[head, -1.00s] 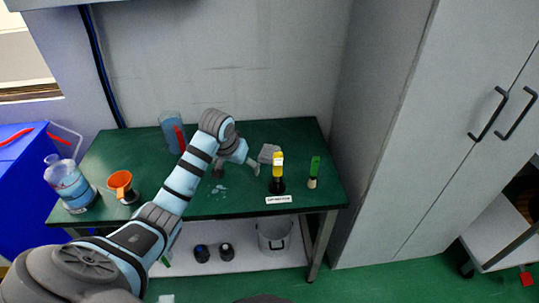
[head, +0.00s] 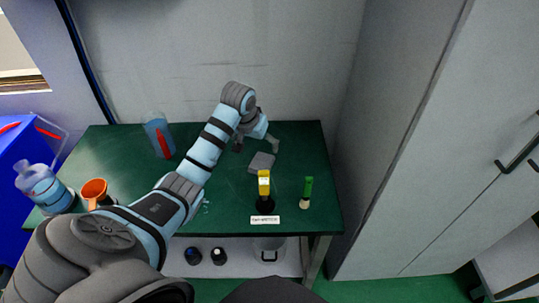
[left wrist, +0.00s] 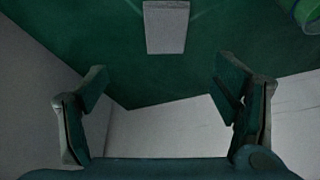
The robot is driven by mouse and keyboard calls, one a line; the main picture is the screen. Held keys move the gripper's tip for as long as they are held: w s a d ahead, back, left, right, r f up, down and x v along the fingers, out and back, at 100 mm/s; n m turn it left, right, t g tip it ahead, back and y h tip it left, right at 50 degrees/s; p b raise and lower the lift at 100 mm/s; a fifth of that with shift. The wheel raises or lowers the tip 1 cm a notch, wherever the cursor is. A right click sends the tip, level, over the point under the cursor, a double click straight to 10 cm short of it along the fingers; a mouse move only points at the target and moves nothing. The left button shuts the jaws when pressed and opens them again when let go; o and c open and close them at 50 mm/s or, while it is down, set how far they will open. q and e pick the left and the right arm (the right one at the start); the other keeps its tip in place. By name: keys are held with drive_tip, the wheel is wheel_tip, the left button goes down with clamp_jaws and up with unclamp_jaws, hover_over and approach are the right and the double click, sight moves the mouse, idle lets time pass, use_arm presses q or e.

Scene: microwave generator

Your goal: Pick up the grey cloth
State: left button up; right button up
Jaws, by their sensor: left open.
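The grey cloth (head: 261,162) is a small, flat, roughly rectangular piece lying on the green table (head: 225,205). It also shows in the left wrist view at the top centre (left wrist: 165,28). My left gripper (head: 256,146) is over the back of the table, just behind the cloth in the head view. Its two fingers are spread wide with nothing between them, as the left wrist view (left wrist: 164,85) also shows. The cloth lies apart from both fingers. My right gripper is not in view.
A yellow-topped black item (head: 264,186) and a green-topped item (head: 307,193) stand in front and to the right of the cloth. A blue-and-red container (head: 158,138), an orange cup (head: 94,190) and a clear jug (head: 42,188) stand at left. A tall cabinet (head: 410,150) is at right.

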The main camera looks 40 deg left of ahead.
use_arm(q)
drive_tip(key=b, duration=0.1)
approach(261, 163)
drive_tip(key=shift+w+d+f, duration=0.2)
drive_tip(key=shift+w+d, duration=0.1)
drive_tip(key=shift+w, duration=0.3)
drive_tip(key=shift+a+f+b, duration=0.2)
drive_tip(key=shift+f+b, duration=0.2)
drive_tip(key=shift+f, duration=0.2)
drive_tip(key=shift+a+f+b, duration=0.2)
drive_tip(key=shift+f+b, duration=0.2)
drive_tip(key=shift+f, duration=0.2)
drive_tip(key=b+x, duration=0.2)
drive_tip(key=x, duration=0.4)
drive_tip(key=shift+w+a+f, duration=0.1)
drive_tip(key=shift+w, duration=0.15)
drive_tip(key=shift+s, duration=0.15)
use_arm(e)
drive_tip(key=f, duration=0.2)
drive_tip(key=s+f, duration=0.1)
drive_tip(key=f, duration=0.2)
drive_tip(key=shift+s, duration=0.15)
use_arm(q)
drive_tip(key=shift+f, duration=0.1)
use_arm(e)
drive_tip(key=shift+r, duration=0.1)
use_arm(q)
drive_tip(key=shift+c, duration=0.6)
drive_tip(key=c, duration=0.9)
